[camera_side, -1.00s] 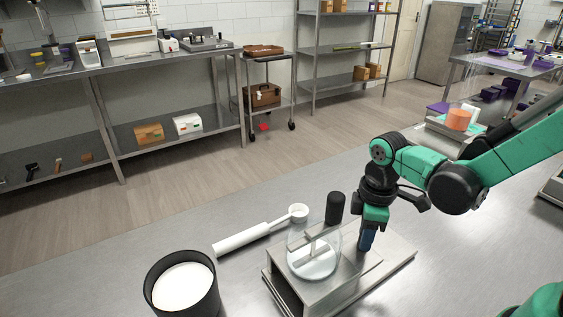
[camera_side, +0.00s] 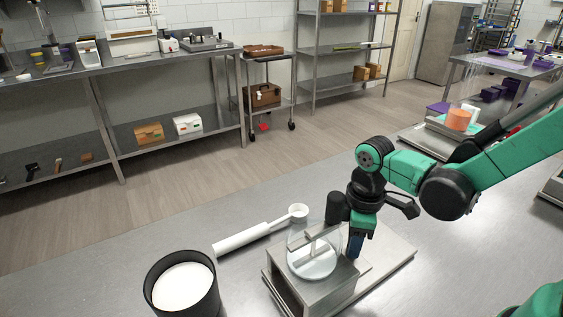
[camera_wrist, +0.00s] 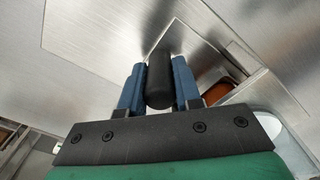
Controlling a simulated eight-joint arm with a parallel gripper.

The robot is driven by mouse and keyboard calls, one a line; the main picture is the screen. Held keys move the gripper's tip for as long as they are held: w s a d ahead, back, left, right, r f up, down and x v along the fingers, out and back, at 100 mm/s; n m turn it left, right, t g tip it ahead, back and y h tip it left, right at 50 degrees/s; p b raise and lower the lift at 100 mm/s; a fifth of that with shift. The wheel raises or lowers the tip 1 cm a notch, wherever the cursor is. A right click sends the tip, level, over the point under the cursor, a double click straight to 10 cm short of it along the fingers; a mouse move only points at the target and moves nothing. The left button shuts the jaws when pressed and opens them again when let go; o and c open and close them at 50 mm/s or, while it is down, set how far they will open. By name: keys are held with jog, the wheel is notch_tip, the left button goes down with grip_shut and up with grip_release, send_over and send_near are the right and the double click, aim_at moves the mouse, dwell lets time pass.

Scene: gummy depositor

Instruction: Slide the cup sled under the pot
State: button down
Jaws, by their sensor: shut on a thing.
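My gripper (camera_side: 355,246) is low over the right part of the metal stand in the side view. In the wrist view its two blue fingers (camera_wrist: 159,82) are shut on a black upright handle (camera_wrist: 159,80). The clear pot (camera_side: 313,256), with a pale disc-like bottom and a light crossbar, sits on the raised metal stand (camera_side: 340,291), just left of my gripper. A thin metal plate (camera_side: 364,267), which looks like the cup sled, shows beside the stand below my fingers. No cup on it can be made out; the handle's foot is hidden.
A black cylinder (camera_side: 338,208) stands close behind my gripper. A white scoop (camera_side: 243,239) lies left of the stand, and a black tub (camera_side: 182,284) with white contents stands at the front left. An orange cup (camera_side: 458,119) is on equipment at the back right.

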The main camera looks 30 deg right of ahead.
jog(key=shift+a, duration=0.4)
jog(key=c, duration=0.6)
grip_release()
jog(key=shift+r, duration=2.85)
